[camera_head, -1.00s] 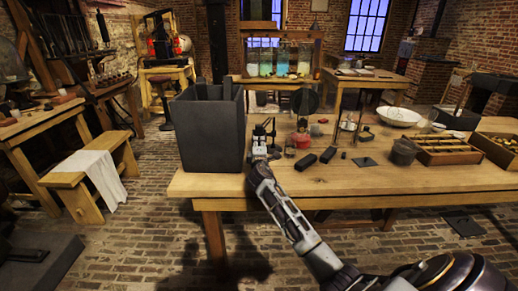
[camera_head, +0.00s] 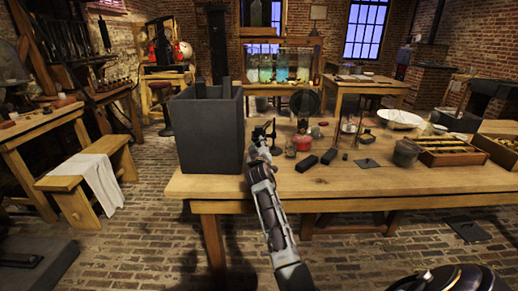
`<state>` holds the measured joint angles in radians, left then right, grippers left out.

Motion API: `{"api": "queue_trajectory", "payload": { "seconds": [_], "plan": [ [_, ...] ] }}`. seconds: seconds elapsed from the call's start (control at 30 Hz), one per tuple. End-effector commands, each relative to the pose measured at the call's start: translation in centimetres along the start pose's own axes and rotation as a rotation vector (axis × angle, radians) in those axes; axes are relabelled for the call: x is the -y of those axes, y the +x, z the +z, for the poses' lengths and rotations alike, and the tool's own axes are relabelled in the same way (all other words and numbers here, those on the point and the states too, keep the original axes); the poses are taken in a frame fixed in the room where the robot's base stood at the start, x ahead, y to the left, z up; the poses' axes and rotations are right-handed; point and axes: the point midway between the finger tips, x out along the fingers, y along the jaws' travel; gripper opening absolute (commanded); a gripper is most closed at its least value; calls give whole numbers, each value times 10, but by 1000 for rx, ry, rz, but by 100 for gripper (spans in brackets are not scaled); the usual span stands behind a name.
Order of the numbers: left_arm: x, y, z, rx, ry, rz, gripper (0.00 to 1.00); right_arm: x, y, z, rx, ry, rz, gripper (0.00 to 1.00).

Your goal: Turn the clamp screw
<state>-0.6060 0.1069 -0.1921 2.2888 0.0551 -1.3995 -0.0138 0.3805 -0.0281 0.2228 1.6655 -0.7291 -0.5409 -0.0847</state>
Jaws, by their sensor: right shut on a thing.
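My right gripper (camera_head: 262,137) is at the front left part of the long wooden table, just right of the dark box. It is shut on a small dark fitting, which looks like the clamp screw, though the jaws hide most of it. A thin dark upright piece (camera_head: 273,127) shows just beyond the fingertips. It is too small to tell its exact shape or whether the screw is turned. My left gripper is not in view.
A tall dark open box (camera_head: 211,135) stands close to the left of my gripper. A red-based item (camera_head: 302,142), black blocks (camera_head: 328,156), a white bowl (camera_head: 400,117) and wooden trays (camera_head: 448,158) spread rightward. The table's front right (camera_head: 400,182) is bare.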

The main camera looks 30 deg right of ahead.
Motion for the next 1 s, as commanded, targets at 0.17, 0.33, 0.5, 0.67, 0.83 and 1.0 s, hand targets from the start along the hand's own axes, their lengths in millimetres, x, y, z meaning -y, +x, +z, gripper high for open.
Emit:
{"api": "queue_trajectory", "payload": {
  "seconds": [0.17,0.33,0.5,0.67,0.83,1.0],
  "plan": [
    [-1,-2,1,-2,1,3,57,2,0,2,5,105,-3,6],
    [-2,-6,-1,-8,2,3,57,2,0,3,5,162,-3,6],
    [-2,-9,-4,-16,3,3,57,2,0,3,6,182,-3,6],
    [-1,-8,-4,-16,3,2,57,2,0,3,6,183,-3,6],
    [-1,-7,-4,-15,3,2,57,2,0,3,6,182,-3,6],
    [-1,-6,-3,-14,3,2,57,1,0,2,4,182,-2,52]
  ]
}}
